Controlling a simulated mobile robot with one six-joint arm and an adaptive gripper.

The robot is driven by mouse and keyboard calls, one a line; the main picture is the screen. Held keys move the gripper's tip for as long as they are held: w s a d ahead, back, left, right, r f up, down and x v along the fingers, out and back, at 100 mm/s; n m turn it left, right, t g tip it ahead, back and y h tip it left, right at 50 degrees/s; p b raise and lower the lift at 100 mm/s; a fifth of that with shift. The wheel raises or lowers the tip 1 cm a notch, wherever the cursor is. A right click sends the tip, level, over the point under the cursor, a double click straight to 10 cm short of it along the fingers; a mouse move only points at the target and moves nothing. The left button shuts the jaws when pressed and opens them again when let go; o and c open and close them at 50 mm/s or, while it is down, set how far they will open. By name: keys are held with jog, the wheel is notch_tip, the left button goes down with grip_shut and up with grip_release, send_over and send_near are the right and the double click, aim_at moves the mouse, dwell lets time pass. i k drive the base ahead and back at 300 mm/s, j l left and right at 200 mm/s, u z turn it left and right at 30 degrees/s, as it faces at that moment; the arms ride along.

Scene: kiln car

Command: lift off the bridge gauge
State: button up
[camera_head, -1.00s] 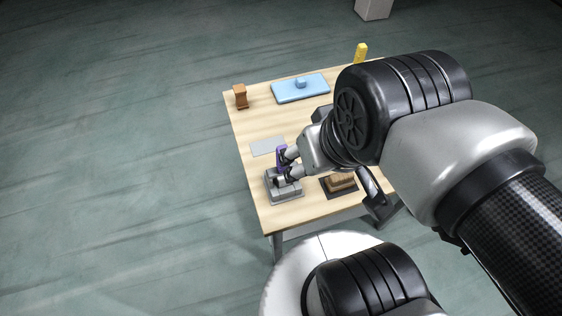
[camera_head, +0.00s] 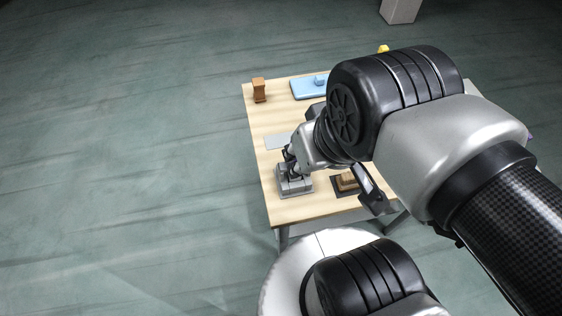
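A grey block fixture (camera_head: 295,187) stands near the front left of the wooden table. My gripper (camera_head: 291,163) is low, just above and at the back of this fixture. Its dark fingers are small here, and I cannot tell how far apart they are. No purple piece shows at the fixture now, and I cannot make out the bridge gauge for certain. A small purple bit (camera_head: 530,136) shows at the right behind my arm, mostly hidden. I cannot tell what it is.
The wooden table (camera_head: 283,212) also holds a brown block (camera_head: 259,90), a blue tray (camera_head: 303,90), a grey plate (camera_head: 275,142) and a brown stepped piece on a dark mat (camera_head: 340,193). A yellow object (camera_head: 383,48) is partly hidden. My arm covers the table's right side.

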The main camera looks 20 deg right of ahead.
aim_at(282, 166)
jog(key=l+u, duration=0.2)
jog(key=u, duration=0.2)
jog(key=k+l+u, duration=0.1)
jog(key=u, duration=0.25)
jog(key=l+u, duration=0.2)
jog(key=u, duration=0.2)
jog(key=k+l+u, duration=0.1)
jog(key=u, duration=0.25)
jog(key=k+l, duration=0.4)
jog(key=k, duration=0.1)
